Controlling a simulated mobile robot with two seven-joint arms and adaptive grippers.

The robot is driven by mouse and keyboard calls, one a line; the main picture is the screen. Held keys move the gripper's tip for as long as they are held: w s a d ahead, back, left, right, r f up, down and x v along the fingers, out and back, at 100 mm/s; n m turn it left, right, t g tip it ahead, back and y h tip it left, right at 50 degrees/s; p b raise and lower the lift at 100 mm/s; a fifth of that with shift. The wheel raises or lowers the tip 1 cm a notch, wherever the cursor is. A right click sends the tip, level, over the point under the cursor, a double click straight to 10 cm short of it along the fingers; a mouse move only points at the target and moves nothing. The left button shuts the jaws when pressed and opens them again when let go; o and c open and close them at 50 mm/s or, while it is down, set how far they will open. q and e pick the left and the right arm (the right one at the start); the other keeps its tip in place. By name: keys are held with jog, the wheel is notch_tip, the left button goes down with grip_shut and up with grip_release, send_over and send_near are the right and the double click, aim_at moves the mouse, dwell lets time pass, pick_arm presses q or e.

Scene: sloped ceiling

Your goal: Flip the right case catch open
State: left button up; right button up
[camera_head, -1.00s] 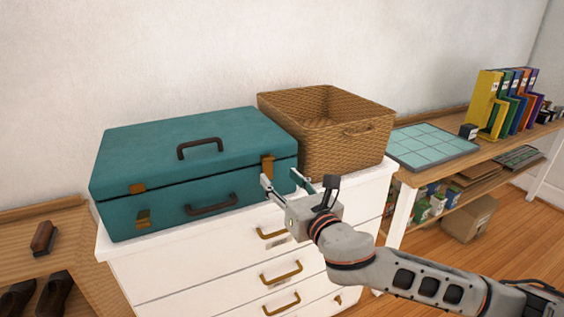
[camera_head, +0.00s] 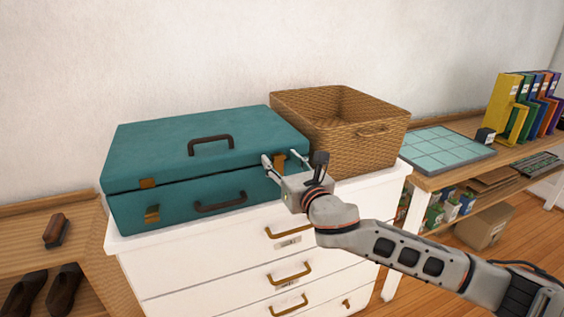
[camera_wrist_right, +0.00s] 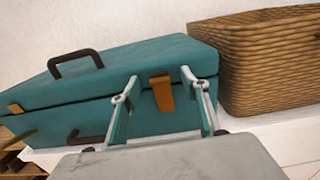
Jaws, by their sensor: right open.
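A teal case (camera_head: 205,150) lies closed on a white chest of drawers. Its right catch (camera_head: 281,161), a brass-brown tab, spans the lid seam at the right of the front; it also shows in the right wrist view (camera_wrist_right: 162,93), where it hangs flat and closed. The left catch (camera_head: 152,214) has its lower part standing off, apart from its upper plate (camera_head: 148,183). My right gripper (camera_head: 280,157) is open, its fingers either side of the right catch in both views. In the wrist view the fingers (camera_wrist_right: 160,77) hold nothing; contact cannot be told. My left gripper is not in view.
A wicker basket (camera_head: 365,150) stands close to the case's right side on the white chest of drawers (camera_head: 215,265). A wooden bench at right holds a tiled board (camera_head: 440,147) and several binders. Shoes and a brush (camera_head: 55,230) sit on the left shelf.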

grip_shut()
